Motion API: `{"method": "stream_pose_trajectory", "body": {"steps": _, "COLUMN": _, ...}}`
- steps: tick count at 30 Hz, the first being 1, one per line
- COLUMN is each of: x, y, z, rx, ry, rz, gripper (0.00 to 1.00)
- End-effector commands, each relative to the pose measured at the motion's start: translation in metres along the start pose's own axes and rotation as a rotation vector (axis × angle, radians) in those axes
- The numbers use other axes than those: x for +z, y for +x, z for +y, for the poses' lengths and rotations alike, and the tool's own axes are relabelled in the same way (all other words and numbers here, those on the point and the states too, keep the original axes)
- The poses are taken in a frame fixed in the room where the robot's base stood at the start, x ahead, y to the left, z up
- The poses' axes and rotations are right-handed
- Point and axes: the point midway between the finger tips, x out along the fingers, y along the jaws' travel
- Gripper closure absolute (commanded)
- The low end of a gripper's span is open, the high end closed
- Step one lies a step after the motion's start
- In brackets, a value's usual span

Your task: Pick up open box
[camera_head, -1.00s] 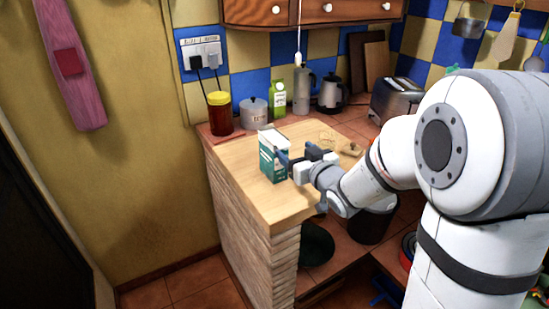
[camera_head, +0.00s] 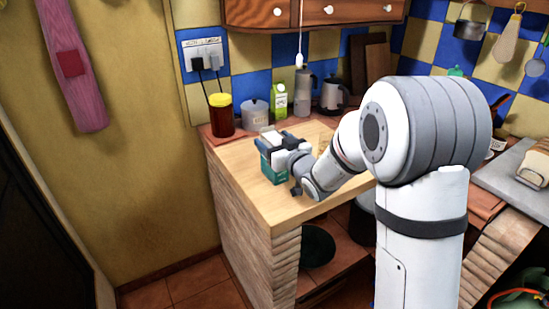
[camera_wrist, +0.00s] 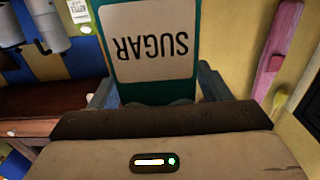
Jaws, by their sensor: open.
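The box is a teal and white carton (camera_head: 270,172) standing upright on the wooden counter. In the wrist view it is the teal carton with a cream label reading "SUGAR" (camera_wrist: 150,45), seen upside down. My gripper (camera_head: 272,148) is at the upper part of the carton, with its fingers around it. In the wrist view the open fingers (camera_wrist: 155,88) lie on either side of the carton, with some room visible at the right finger. The carton's top is only partly seen, so I cannot tell if it is open.
The wooden counter (camera_head: 240,165) is clear left of the box.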

Motion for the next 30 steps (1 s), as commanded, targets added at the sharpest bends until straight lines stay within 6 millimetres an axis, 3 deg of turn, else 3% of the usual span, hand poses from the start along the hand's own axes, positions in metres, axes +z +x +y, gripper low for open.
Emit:
{"method": "stream_pose_trajectory", "body": {"steps": 4, "x": 0.0002, "y": -0.0002, "z": 0.0000, "rx": 0.000, "ry": 0.000, "rz": 0.000, "gripper": 0.29}}
{"method": "stream_pose_trajectory", "body": {"steps": 30, "x": 0.0001, "y": -0.0006, "z": 0.0000, "rx": 0.000, "ry": 0.000, "rz": 0.000, "gripper": 1.00}}
